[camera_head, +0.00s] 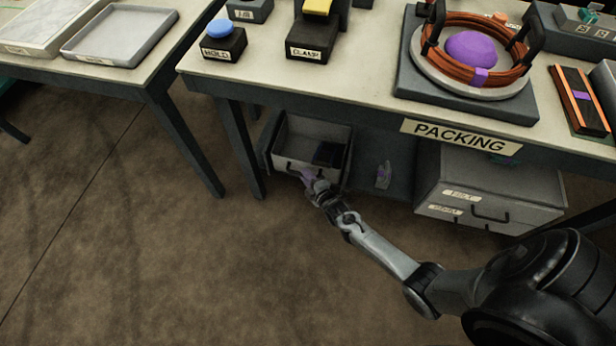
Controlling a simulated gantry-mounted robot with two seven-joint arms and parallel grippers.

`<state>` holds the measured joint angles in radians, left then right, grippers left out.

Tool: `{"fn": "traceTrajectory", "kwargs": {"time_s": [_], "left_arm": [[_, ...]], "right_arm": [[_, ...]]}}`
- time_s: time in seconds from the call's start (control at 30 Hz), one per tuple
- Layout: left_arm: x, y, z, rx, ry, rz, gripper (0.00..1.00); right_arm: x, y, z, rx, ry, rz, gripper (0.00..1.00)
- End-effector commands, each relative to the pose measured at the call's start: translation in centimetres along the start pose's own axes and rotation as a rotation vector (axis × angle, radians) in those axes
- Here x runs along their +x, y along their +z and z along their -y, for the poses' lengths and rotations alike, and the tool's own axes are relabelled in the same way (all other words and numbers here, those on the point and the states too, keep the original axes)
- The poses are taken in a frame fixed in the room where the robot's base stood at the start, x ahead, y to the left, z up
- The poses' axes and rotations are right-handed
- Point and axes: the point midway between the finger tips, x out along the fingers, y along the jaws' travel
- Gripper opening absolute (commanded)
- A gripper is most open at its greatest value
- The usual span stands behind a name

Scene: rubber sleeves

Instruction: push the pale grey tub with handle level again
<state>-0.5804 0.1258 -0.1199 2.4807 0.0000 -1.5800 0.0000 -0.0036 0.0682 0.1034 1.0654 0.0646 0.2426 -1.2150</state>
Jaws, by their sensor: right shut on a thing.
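The pale grey tub (310,130) is under the packing table, open at the top, with dark contents in its right part. Its handle side faces me. My right gripper (308,178) reaches in from the lower right and is shut at the tub's front, by the handle. The gripper hides part of the handle and front wall, so the exact grip is hard to see. Whether the tub sits level is hard to tell. My left gripper is out of view.
The packing table (370,95) overhangs the tub, with a table leg (242,150) to its left. A grey drawer cabinet (500,185) stands to the right under the table. Floor in front is clear.

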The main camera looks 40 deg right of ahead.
Motion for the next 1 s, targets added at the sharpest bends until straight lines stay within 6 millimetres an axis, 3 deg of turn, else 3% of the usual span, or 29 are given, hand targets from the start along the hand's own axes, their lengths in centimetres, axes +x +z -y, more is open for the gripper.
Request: {"fn": "traceTrajectory", "kwargs": {"time_s": [0.73,0.77,0.9,1.0], "left_arm": [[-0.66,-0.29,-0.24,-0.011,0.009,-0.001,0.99],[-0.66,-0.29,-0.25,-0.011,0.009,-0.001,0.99],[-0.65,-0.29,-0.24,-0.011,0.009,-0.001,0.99],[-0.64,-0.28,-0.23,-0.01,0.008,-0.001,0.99]], "right_arm": [[0.15,0.04,-1.11,-0.002,0.012,0.001,0.0],[0.15,0.04,-1.13,-0.002,0.012,0.001,0.19],[0.14,0.05,-1.07,-0.002,0.011,0.001,0.4],[0.1,0.05,-0.91,-0.001,0.007,0.001,0.4]]}}
